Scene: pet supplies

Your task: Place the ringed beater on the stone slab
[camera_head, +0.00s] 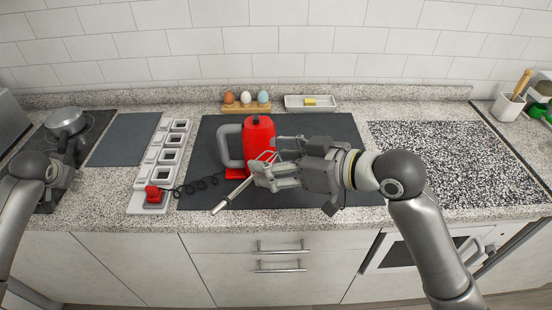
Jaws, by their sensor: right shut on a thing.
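My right gripper (262,172) is shut on a metal beater (228,199). The beater's pale shaft points down and left, and thin wire loops show at the fingers; the fingers partly hide it. It is in front of a red hand mixer (259,137) with a grey handle, standing upright on a large dark slab (340,130). A smaller dark grey slab (124,138) lies to the left, bare. A speckled stone-like slab (450,160) lies at the right, also bare. My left gripper (70,152) is at the far left near a pan; its jaws are too small to judge.
A white frame strip (148,182) holds a red plug (154,194) on a coiled black cord (200,184). A wooden egg holder (246,108) and a white dish (292,101) with a yellow block stand behind. A lidded pan (66,121) is at left, a utensil pot (508,107) at right.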

